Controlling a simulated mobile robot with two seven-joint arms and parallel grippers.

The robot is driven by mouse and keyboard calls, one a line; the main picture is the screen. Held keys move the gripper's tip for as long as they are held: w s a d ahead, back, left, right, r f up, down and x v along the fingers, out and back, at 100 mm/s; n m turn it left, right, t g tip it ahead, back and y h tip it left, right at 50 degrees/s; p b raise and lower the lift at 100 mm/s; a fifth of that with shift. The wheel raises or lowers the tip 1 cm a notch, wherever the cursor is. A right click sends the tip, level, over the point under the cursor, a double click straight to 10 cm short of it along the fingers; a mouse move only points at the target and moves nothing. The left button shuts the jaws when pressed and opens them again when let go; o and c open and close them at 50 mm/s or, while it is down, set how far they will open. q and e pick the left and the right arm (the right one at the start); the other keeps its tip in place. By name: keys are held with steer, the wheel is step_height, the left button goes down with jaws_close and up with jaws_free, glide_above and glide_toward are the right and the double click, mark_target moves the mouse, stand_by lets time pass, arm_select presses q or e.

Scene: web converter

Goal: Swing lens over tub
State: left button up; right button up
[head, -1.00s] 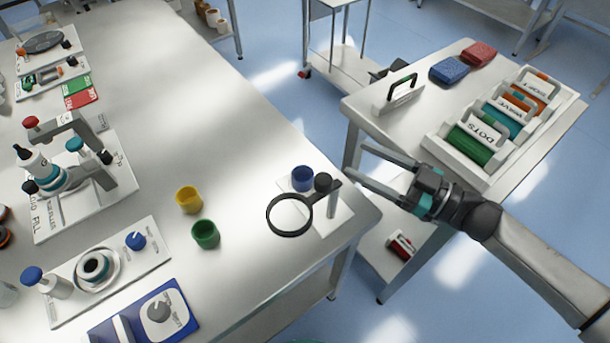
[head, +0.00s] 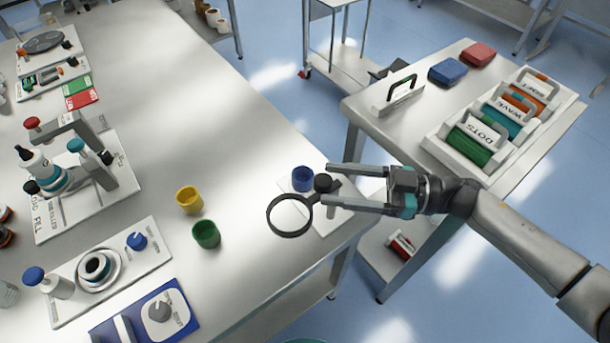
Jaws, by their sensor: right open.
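The lens (head: 289,232) is a black ring on an arm with a round black knob (head: 323,183), mounted on a post on a white base plate (head: 330,226) near the right edge of the long table. A blue tub (head: 302,178) sits on the same plate, behind the lens arm. The ring is in front of and left of the tub, not over it. My right gripper (head: 326,183) is open, its fingers pointing left with the tips close to the knob. I cannot tell whether they touch it. The fingers hide part of the lens arm and post. My left gripper is not in view.
A yellow cup (head: 189,199) and a green cup (head: 206,234) stand left of the lens. A filling stand (head: 80,170) and a blue dial board (head: 150,315) are further left. A side table at right holds a rack of rollers (head: 490,135).

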steer(key=w+a, duration=0.1)
steer(key=a, duration=0.5)
steer(key=shift+c, duration=0.3)
jaws_close()
stand_by(1.0)
